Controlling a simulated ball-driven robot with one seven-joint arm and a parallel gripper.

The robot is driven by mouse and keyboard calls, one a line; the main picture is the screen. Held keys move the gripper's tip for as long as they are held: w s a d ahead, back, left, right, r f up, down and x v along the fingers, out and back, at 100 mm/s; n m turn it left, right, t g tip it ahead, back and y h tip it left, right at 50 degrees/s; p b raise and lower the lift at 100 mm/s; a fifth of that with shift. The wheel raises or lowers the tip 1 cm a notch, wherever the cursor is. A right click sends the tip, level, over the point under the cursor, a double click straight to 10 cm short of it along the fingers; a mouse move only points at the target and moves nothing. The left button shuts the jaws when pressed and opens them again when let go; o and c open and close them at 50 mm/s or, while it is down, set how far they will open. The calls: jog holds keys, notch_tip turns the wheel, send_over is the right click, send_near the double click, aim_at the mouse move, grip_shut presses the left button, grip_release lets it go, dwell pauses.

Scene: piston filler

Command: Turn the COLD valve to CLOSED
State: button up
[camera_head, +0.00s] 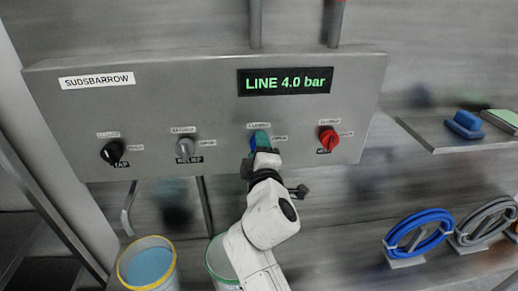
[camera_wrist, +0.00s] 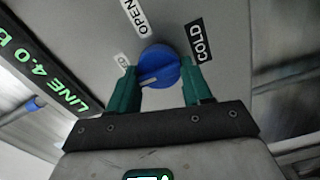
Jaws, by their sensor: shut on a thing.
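The blue COLD valve knob (camera_wrist: 160,68) is on the grey panel in the wrist view, beside a black COLD label (camera_wrist: 198,40). An OPEN label (camera_wrist: 137,17) is above it, and a smaller label, partly hidden, is at its left (camera_wrist: 121,60). A light line on the knob points left and slightly down, near that smaller label. My gripper (camera_wrist: 162,82) has its green fingers on both sides of the knob and is shut on it. In the head view my gripper (camera_head: 261,140) covers most of the knob, with a bit of blue (camera_head: 252,142) showing.
A display (camera_head: 285,81) reads LINE 4.0 bar. Buckets (camera_head: 148,265) stand below; coiled hoses (camera_head: 418,234) lie at the right.

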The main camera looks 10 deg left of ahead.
jog(key=o, duration=1)
jog(key=shift+a, duration=0.1)
jog(key=shift+o, duration=0.2)
jog(key=v, duration=1)
jog(key=shift+s+b, duration=0.4)
jog(key=shift+b, duration=0.05)
jog(key=s+d+f+m+g+h, duration=0.35)
jog(key=s+d+f+m, duration=0.2)
jog(key=d+f, duration=0.6)
jog(key=s+d+f+m+g+h, duration=0.3)
jog(key=s+d+f+m+g, duration=0.25)
jog(key=d+f, duration=0.6)
jog(key=s+d+f+m+g, duration=0.2)
jog(key=s+d, duration=0.1)
jog(key=s, duration=0.4)
jog(key=s+d+f+m+g+y, duration=0.1)
jog(key=s+d+f+m+g, duration=0.2)
jog(key=s, duration=0.5)
jog(key=s+d+f+m+g, duration=0.2)
jog(key=s+d+m, duration=0.1)
jog(key=s, duration=0.5)
jog(key=shift+s+d+f, duration=0.15)
jog(key=shift+s+d, duration=0.05)
jog(key=shift+d, duration=0.7)
